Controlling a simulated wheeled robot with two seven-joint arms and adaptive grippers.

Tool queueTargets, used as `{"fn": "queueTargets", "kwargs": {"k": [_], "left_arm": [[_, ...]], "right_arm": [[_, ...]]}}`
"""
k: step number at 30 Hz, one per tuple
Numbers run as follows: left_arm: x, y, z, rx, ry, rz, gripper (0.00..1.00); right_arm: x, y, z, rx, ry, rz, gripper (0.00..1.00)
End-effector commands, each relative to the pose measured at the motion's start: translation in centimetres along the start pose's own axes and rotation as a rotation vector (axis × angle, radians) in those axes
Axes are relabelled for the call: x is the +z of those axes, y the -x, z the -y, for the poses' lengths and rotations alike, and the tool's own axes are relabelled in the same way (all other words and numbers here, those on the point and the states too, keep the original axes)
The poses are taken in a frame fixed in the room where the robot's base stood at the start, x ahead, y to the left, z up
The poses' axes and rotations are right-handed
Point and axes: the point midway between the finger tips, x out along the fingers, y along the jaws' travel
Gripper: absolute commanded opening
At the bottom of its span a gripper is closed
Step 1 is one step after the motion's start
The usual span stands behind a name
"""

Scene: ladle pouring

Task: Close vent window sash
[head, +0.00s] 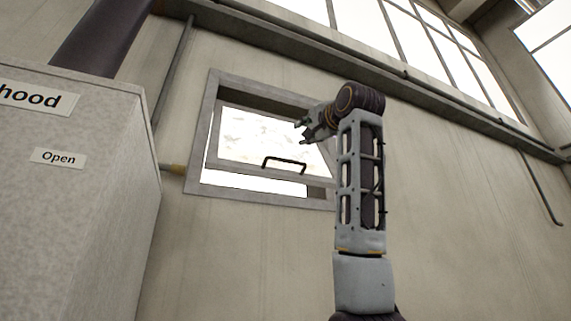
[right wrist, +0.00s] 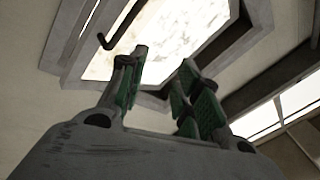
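The vent window sash (head: 240,146) is a bright pane in a grey border, set in a grey window frame (head: 204,135) in the wall. A bright gap shows below its lower rail, so it stands tilted open. A black bar handle (head: 284,163) is on the lower rail. My right gripper (head: 306,130) is raised in front of the window's right part, above and right of the handle, apart from it. In the right wrist view its green-padded fingers (right wrist: 163,72) are spread and empty; the handle (right wrist: 116,28) shows beyond the left finger. My left gripper is out of view.
A grey hood cabinet (head: 75,190) with an "Open" label stands close at the left. A pipe (head: 173,70) runs down the wall beside the window. A ledge (head: 330,50) crosses above it.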

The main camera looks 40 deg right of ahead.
Motion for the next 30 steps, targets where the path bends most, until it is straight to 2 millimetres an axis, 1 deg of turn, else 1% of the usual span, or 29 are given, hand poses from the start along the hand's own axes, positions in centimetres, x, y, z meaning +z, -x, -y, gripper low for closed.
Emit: {"fn": "queueTargets", "kwargs": {"k": [8,12,15,21,30], "left_arm": [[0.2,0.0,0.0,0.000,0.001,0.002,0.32],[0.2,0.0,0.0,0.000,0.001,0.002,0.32],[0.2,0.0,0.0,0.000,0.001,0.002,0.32],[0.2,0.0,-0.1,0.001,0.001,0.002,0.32],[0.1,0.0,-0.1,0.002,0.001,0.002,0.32]], "right_arm": [[1.1,0.1,-2.1,0.098,-0.158,0.044,0.33],[1.8,0.3,-3.3,0.160,-0.269,0.059,0.33],[2.0,0.4,-3.9,0.190,-0.345,0.060,0.33],[2.1,0.4,-4.0,0.199,-0.434,0.053,0.33],[2.1,0.4,-4.0,0.199,-0.448,0.051,0.33]]}}
